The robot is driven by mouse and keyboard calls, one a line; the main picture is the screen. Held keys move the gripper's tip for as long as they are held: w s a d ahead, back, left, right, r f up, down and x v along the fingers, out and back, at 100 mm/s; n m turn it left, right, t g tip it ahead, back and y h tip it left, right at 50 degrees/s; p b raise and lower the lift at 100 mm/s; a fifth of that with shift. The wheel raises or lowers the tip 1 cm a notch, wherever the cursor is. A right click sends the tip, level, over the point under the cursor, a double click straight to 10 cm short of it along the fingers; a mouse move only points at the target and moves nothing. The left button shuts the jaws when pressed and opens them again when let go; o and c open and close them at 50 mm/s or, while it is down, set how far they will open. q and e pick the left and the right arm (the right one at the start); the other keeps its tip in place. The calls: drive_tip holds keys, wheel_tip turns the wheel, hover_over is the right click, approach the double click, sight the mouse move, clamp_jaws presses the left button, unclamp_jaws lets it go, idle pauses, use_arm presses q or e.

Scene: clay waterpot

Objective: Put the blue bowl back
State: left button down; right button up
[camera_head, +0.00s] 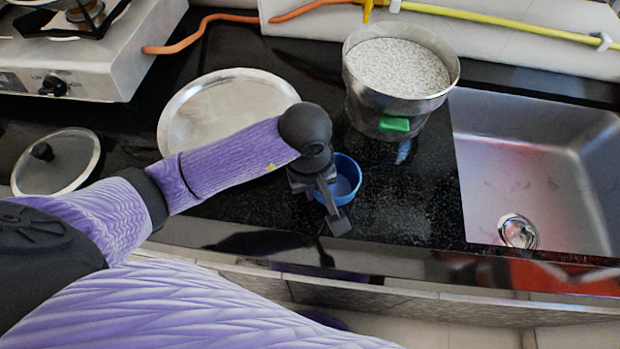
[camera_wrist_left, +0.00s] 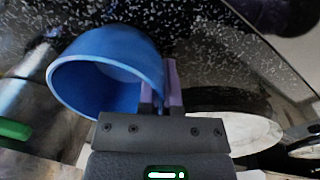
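The blue bowl (camera_head: 347,183) is at the counter's middle, just in front of the metal pot, and partly hidden by my left gripper. My left gripper (camera_head: 327,192) is at the bowl's left side in the head view. In the left wrist view, the bowl (camera_wrist_left: 112,62) fills the upper left, its opening facing the camera. The two fingers (camera_wrist_left: 161,90) sit close together with the bowl's wall between them, one inside and one outside. I cannot tell whether the bowl touches the counter. My right gripper is not in view.
A metal pot of white grains (camera_head: 375,105) with a green tag stands behind the bowl. A round metal tray (camera_head: 215,105) lies behind my left arm. A lid (camera_head: 60,170) and stove (camera_head: 85,60) are left. A sink (camera_head: 535,180) is right. The dark counter front right of the bowl is clear.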

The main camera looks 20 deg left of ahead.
use_arm(q)
drive_tip(key=shift+w+d+f, duration=0.1)
drive_tip(key=shift+f, duration=0.1)
drive_tip(key=c, duration=1.1)
unclamp_jaws()
drive_tip(key=shift+o, duration=1.4)
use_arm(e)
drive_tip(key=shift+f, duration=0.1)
use_arm(q)
drive_tip(key=shift+r, duration=0.1)
drive_tip(key=shift+r, duration=0.25)
wheel_tip(320, 180, up, 12)
drive_tip(key=p, duration=0.3)
drive_tip(key=shift+s+a+f+p, duration=0.15)
drive_tip(key=shift+s+a+p, duration=0.1)
drive_tip(key=shift+a+p, duration=0.15)
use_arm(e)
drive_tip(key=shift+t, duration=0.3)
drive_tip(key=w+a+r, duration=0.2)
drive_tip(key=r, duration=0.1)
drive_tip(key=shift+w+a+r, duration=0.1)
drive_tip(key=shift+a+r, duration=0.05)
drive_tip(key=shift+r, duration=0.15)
